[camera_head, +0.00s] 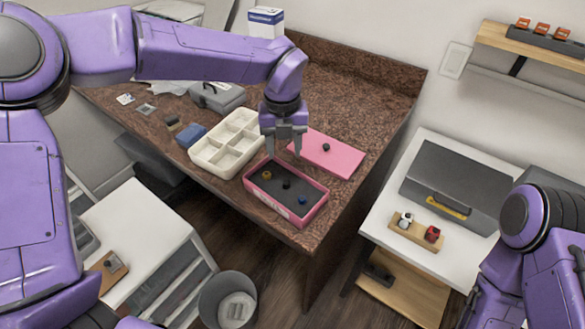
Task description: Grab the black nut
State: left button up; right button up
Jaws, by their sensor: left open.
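A pink open box (317,214) with a dark inside stands near the front edge of the brown speckled table. In it lie a black nut (286,184) in the middle, a yellow nut (266,175) to the left and a blue nut (302,200) to the right. Another small black piece (326,147) sits on the flat pink lid behind the box. My left gripper (285,153) is open and empty, pointing down, above or just behind the back of the box; its exact height I cannot tell. My right arm shows at the lower right, but its gripper is out of view.
A cream divided tray (205,160) stands left of the box, with a blue block (191,136) beside it. A grey case (218,97) lies farther back. A white side table (385,215) on the right holds a grey toolbox (455,185). Bare tabletop lies behind the lid.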

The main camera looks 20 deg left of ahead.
aim_at(286, 181)
pick_arm(q)
jog(key=f+p, duration=0.1)
jog(key=f, duration=0.4)
jog(key=f+p, duration=0.2)
jog(key=f, duration=0.3)
jog(key=shift+s+d+f, duration=0.1)
jog(key=shift+s+d, duration=0.05)
jog(key=shift+d, duration=0.05)
jog(key=shift+c, duration=0.3)
grip_shut()
